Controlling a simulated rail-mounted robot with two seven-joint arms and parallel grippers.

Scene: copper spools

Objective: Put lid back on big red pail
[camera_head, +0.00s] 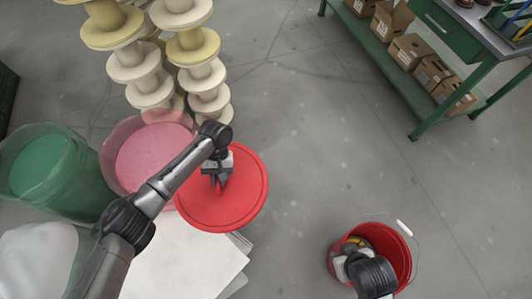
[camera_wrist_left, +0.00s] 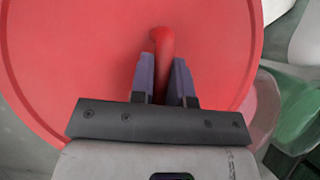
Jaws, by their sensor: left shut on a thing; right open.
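A round red lid (camera_head: 240,208) lies flat below my left gripper (camera_head: 220,184) in the head view, and it fills much of the left wrist view (camera_wrist_left: 70,50). My left gripper is shut on the lid's upright red handle (camera_wrist_left: 161,50), which sits between its two fingers (camera_wrist_left: 160,80). I cannot tell whether the lid is lifted or resting on something. A red pail (camera_head: 402,262) with a wire bail and white grip stands on the floor at lower right, its top open. My right gripper (camera_head: 346,262) is at the pail's mouth, its fingertips mostly hidden. Something yellow (camera_head: 360,243) shows inside the pail.
A translucent pink drum (camera_head: 150,150) and a green drum (camera_head: 45,165) stand left of the lid. White sheets (camera_head: 185,270) lie below it. Stacked spools (camera_head: 155,60) stand behind. A green workbench (camera_head: 440,40) with boxes is at upper right. The middle floor is clear.

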